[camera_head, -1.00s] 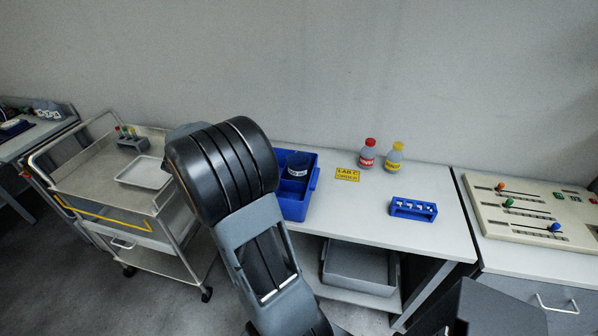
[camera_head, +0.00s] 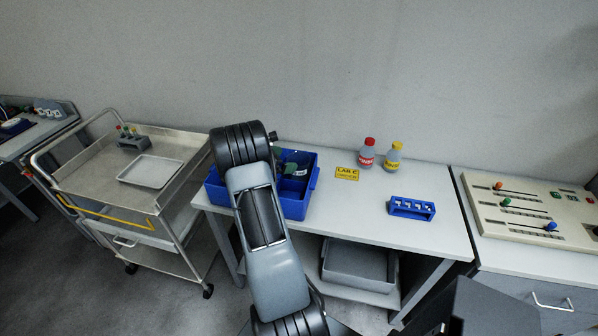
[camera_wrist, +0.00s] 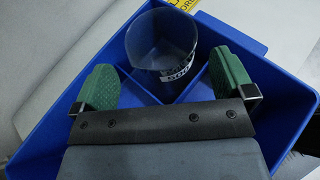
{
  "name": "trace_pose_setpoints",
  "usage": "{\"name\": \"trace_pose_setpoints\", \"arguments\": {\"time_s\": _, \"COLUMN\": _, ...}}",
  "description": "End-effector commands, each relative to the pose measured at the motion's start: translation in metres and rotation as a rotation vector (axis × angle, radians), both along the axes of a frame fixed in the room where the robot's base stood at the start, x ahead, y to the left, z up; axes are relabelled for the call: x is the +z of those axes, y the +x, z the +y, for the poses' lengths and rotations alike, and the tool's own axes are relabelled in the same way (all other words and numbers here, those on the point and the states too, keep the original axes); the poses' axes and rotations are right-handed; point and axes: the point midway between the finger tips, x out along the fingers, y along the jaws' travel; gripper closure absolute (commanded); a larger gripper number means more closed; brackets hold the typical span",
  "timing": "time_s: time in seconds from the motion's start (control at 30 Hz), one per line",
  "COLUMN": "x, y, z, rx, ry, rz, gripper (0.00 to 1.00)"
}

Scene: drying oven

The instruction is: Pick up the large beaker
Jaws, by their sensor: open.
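The large beaker (camera_wrist: 160,42) is clear, with a dark label band marked 500. It stands in a compartment of the blue divided box (camera_wrist: 283,110) in the wrist view. My gripper (camera_wrist: 164,82) is open, with its two green finger pads on either side of the beaker's near side and some space between each pad and the glass. In the head view the box (camera_head: 296,212) sits on the white table, and my arm hides part of it. My gripper (camera_head: 288,162) shows there over the box, and the beaker is mostly hidden.
A metal trolley (camera_head: 185,150) stands to the left. Box walls and dividers surround the beaker.

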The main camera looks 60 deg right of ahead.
Motion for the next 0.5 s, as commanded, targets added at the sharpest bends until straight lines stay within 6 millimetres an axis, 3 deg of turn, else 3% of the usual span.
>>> {"name": "trace_pose_setpoints", "arguments": {"time_s": 0.5, "x": -0.019, "y": -0.021, "z": -0.042, "rx": 0.0, "ry": 0.001, "rz": 0.0, "gripper": 0.0}}
